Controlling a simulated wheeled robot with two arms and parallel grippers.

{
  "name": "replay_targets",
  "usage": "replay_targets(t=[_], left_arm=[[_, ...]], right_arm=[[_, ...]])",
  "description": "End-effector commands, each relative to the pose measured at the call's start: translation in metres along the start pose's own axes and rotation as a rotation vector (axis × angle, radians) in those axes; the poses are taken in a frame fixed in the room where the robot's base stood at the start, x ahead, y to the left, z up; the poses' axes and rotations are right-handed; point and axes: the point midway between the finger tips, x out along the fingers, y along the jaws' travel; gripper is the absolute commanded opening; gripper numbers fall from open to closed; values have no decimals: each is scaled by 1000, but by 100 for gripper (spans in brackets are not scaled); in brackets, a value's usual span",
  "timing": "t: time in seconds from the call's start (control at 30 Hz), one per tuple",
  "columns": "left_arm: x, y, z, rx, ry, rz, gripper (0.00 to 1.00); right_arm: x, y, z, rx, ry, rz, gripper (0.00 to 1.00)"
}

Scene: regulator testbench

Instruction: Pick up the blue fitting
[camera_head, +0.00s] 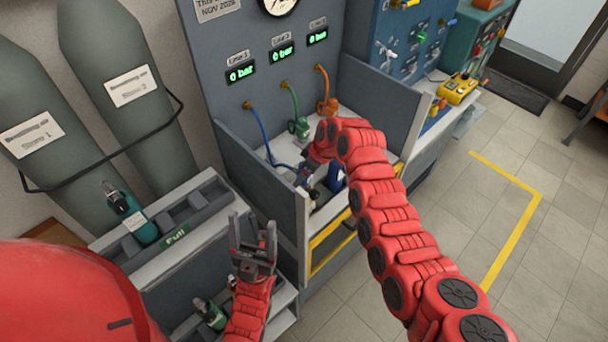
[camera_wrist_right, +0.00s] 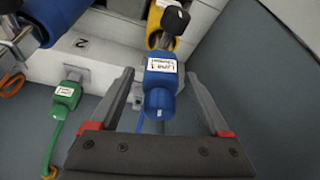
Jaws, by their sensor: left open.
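The blue fitting (camera_wrist_right: 160,88) is in the middle of the right wrist view, with a white Line 1 label. It lies between the two spread fingers of my right gripper (camera_wrist_right: 160,76). A gap shows on each side, so the gripper is open and not closed on it. In the head view, a blue hose (camera_head: 262,131) runs from the panel down to the bench. My right arm reaches into the bench and hides its gripper there. My left gripper (camera_head: 252,238) is open and empty, in front of the bench near the cylinder rack.
A green fitting (camera_wrist_right: 67,95) is left of the blue one. A yellow part with a black knob (camera_wrist_right: 174,20) is just beyond it. Grey side walls (camera_head: 264,185) bound the bench bay. A rack with a teal bottle (camera_head: 138,222) stands at left.

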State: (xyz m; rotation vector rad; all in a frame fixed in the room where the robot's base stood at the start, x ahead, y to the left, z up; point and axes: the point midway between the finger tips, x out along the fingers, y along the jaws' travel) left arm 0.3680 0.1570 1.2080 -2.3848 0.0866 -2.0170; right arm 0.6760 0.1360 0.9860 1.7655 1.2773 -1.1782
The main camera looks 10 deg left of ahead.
Motion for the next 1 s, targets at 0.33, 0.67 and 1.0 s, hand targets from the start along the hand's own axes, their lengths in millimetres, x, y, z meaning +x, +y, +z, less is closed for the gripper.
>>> replay_targets(t=[0.33,0.67,1.0], left_arm=[[0,0,0,0,0,0,70],[0,0,0,0,0,0,70],[-9,0,2,0,0,0,70]], right_arm=[[0,0,0,0,0,0,15],[0,0,0,0,0,0,0],[-10,1,-5,0,4,2,0]])
